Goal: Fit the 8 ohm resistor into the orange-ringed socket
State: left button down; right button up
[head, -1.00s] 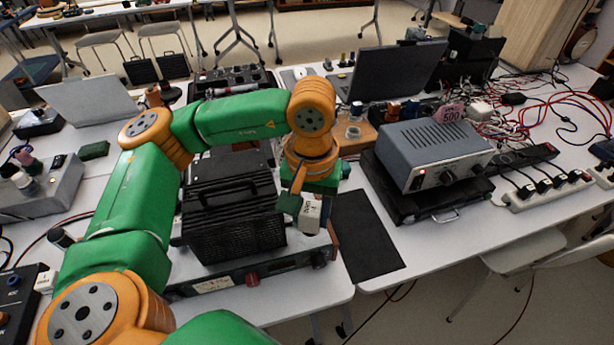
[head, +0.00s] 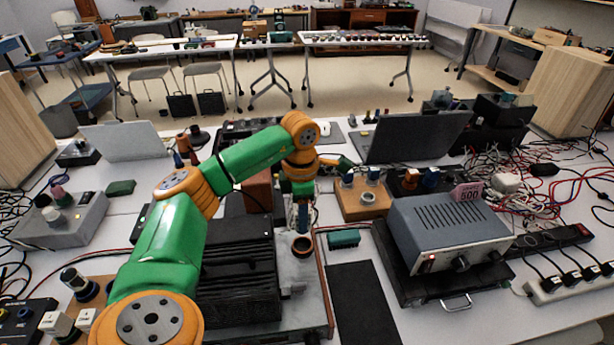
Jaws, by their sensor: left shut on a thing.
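My left gripper (head: 302,208) points down over the metal panel right of the black finned unit. It is shut on the 8 ohm resistor, of which little can be made out between and behind the fingers; I cannot read its label now. A round orange-brown ring (head: 302,246), dark inside, lies on the panel just below the fingertips; it looks like the orange-ringed socket. I cannot tell whether the resistor touches it. My right gripper is not in view.
The black finned unit (head: 236,268) stands close left of the gripper. A green block (head: 343,238) and a black mat (head: 364,305) lie to the right. A grey power supply (head: 450,232), an open laptop (head: 412,137) and loose cables crowd the right side.

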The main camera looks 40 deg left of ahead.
pick_arm(q)
notch_tip(320, 180, down, 6)
jog(key=shift+s+f+p, duration=0.1)
jog(key=shift+p, duration=0.3)
jog(key=shift+f, duration=0.1)
jog(key=shift+f+b, duration=0.25)
jog(key=shift+b, duration=0.1)
jog(key=shift+c, duration=2.1)
grip_release()
